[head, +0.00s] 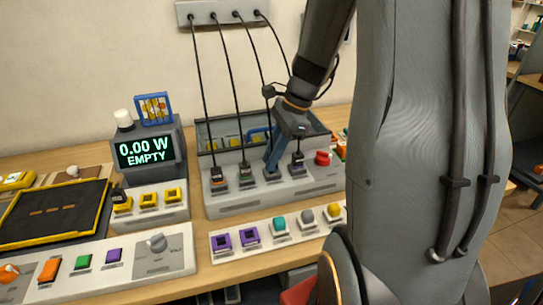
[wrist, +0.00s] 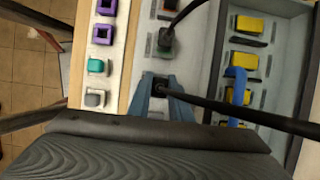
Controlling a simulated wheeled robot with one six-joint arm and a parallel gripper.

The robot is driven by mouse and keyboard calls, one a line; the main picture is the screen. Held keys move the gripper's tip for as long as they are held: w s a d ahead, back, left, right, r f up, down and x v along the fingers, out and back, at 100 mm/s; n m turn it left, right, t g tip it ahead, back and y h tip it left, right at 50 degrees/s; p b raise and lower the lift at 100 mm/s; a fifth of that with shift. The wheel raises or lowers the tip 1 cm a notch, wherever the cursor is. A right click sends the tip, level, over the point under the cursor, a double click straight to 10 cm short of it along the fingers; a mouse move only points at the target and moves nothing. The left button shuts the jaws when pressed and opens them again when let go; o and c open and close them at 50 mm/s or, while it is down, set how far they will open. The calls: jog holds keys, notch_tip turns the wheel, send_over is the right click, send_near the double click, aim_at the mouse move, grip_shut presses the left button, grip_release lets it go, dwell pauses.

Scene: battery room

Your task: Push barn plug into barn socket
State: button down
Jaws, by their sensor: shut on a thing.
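My gripper (head: 272,165) points down over the grey socket panel (head: 275,197). Its blue fingers are shut on a dark plug with a black cable, the barn plug by its place in my grip. In the wrist view, the plug (wrist: 161,86) sits between the fingertips and its cable runs off to the right. It stands at the third place from the left in the panel's row. The fingers hide its lower end, so I cannot tell how deep it sits in the socket. No label is readable.
Other cabled plugs stand in the row, at left (head: 217,178), beside mine (head: 246,173) and at right (head: 298,160). Cables hang from a wall box (head: 225,13). Behind is a bin (head: 203,132) with yellow blocks. A display (head: 146,150) reads 0.00 W EMPTY. A button strip (head: 262,238) lies in front.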

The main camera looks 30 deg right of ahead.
jog(key=shift+f, duration=0.5)
jog(key=c, duration=1.9)
grip_release()
jog(key=shift+r, duration=0.1)
jog(key=p+v, duration=0.9)
jog(key=v, duration=0.1)
jog(key=shift+d+r+p, duration=0.2)
jog(key=shift+r+p, duration=0.1)
jog(key=shift+r, duration=0.1)
jog(key=s+a+f+n+h+b, duration=0.2)
jog(key=a+f+n+b, duration=0.3)
jog(key=n, duration=0.5)
jog(key=s+a+f+n+h+b, duration=0.2)
jog(key=s+a+f+n+b, duration=0.3)
jog(key=a+n, duration=0.3)
jog(key=shift+s+n+t, duration=0.2)
jog(key=shift+n+t, duration=0.1)
jog(key=shift+n, duration=0.8)
